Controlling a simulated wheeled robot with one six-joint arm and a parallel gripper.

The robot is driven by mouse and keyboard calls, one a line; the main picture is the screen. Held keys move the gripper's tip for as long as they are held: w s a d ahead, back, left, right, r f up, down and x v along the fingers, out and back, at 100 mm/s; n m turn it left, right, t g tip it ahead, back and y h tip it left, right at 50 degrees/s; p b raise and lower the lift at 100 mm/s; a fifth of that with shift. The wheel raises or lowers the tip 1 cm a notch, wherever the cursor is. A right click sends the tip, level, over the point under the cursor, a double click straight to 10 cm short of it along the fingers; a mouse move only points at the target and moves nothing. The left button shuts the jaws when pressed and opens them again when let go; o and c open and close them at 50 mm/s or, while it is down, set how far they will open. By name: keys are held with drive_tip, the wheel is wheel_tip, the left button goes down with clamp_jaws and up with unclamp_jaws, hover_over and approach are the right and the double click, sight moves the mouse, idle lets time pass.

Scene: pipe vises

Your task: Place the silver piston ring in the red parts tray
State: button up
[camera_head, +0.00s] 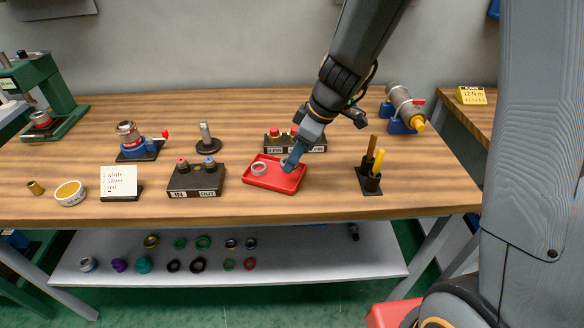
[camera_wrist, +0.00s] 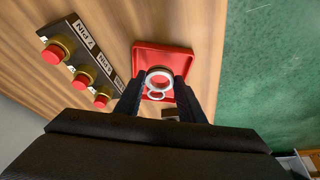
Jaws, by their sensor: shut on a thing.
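The red parts tray (camera_head: 262,184) lies on the workbench; it also shows in the wrist view (camera_wrist: 182,55). My gripper (camera_head: 288,167) is over the right part of the tray, pointing down. In the wrist view, my gripper (camera_wrist: 159,80) is shut on a silver piston ring (camera_wrist: 158,70) between its fingertips. In the head view, that ring (camera_head: 284,162) is partly hidden by the fingers. I cannot tell whether the held ring touches the tray floor.
A block with red-topped pins (camera_head: 275,142) stands just behind the tray. An IN/OUT block (camera_head: 196,181) is to its left, and a black holder with upright tools (camera_head: 370,181) to its right. A note card (camera_head: 118,180) reads white, silver, red. Several rings lie on the lower shelf (camera_head: 320,260).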

sight(294, 180)
drive_tip(key=shift+f, duration=2.1)
drive_tip(key=shift+f+b, duration=0.2)
drive_tip(key=shift+b, duration=0.15)
drive_tip(key=o, duration=1.1)
drive_tip(key=shift+r, duration=0.1)
drive_tip(key=shift+s+r, duration=0.1)
drive_tip(key=shift+r+p, duration=0.2)
drive_tip(key=shift+p, duration=0.25)
drive_tip(key=b+v, duration=0.2)
drive_tip(key=v, duration=0.9)
drive_tip(key=shift+s+d+f+m+g+h, duration=0.2)
drive_tip(key=shift+s+d+f+m+h, duration=0.6)
drive_tip(key=shift+s+d+m, duration=1.1)
drive_tip(key=shift+s+d+f+m+g+h, duration=0.2)
drive_tip(key=shift+s+d+f+m+h, duration=0.4)
drive_tip(key=shift+s+d+f+m, duration=1.25)
drive_tip(key=shift+s+d+f+m+g+h, duration=0.15)
drive_tip(key=shift+s+d+m+h, duration=0.8)
drive_tip(key=shift+s+m, duration=1.75)
